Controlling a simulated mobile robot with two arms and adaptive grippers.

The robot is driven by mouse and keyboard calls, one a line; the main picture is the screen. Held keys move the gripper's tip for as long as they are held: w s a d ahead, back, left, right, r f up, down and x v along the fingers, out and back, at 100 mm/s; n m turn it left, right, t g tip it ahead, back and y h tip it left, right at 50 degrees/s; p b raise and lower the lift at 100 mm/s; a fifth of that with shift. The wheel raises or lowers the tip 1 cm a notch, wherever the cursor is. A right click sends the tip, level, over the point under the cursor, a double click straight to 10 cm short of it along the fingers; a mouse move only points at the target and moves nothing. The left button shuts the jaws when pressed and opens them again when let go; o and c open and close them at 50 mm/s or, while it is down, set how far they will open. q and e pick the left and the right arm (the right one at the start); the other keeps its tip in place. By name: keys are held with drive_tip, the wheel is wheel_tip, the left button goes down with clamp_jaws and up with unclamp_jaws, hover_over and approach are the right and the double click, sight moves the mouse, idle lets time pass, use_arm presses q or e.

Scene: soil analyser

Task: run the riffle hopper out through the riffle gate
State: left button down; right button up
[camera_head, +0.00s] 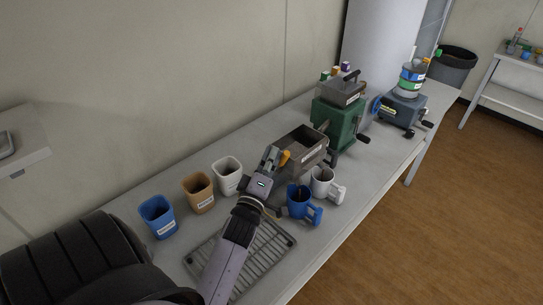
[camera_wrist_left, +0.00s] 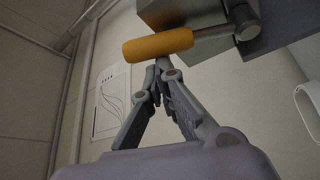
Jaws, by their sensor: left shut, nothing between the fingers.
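The riffle hopper (camera_head: 303,143) is an open-topped grey-brown box with a white label, standing mid-bench in the head view. An orange handle (camera_head: 285,157), which looks like the riffle gate's lever, sticks out at its near left side. In the left wrist view the orange handle (camera_wrist_left: 158,45) lies across the top on a metal arm. My left gripper (camera_head: 271,157) is shut and empty beside the handle; its fingertips (camera_wrist_left: 163,66) meet just at the handle's edge. I cannot tell whether they touch it. The hopper's contents are not clear. My right gripper is out of view.
A blue mug (camera_head: 299,203) and a white mug (camera_head: 323,182) stand right of my gripper. Blue (camera_head: 158,217), orange (camera_head: 199,192) and white (camera_head: 228,176) cups line the wall side. A wire rack (camera_head: 270,252) lies under my arm. A green machine (camera_head: 335,122) stands behind the hopper.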

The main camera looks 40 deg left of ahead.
sight(282, 160)
use_arm(q)
drive_tip(key=d+m+t+b, duration=0.1)
drive_tip(key=m+b, duration=0.1)
drive_tip(key=d+f+m+t+h+b, duration=0.1)
drive_tip(key=m+b, duration=0.1)
drive_tip(key=shift+s+d+f+m, duration=0.1)
drive_tip(key=shift+d+f+m, duration=0.1)
drive_tip(key=shift+d+m, duration=0.15)
drive_tip(key=m+h+b, duration=0.1)
drive_tip(key=d+m+t, duration=0.1)
drive_tip(key=m, duration=0.1)
drive_tip(key=d+f+m+h+b, duration=0.1)
drive_tip(key=m, duration=0.1)
drive_tip(key=shift+t+h+b, duration=0.3)
drive_tip(key=shift+t, duration=0.1)
drive_tip(key=shift+d, duration=0.1)
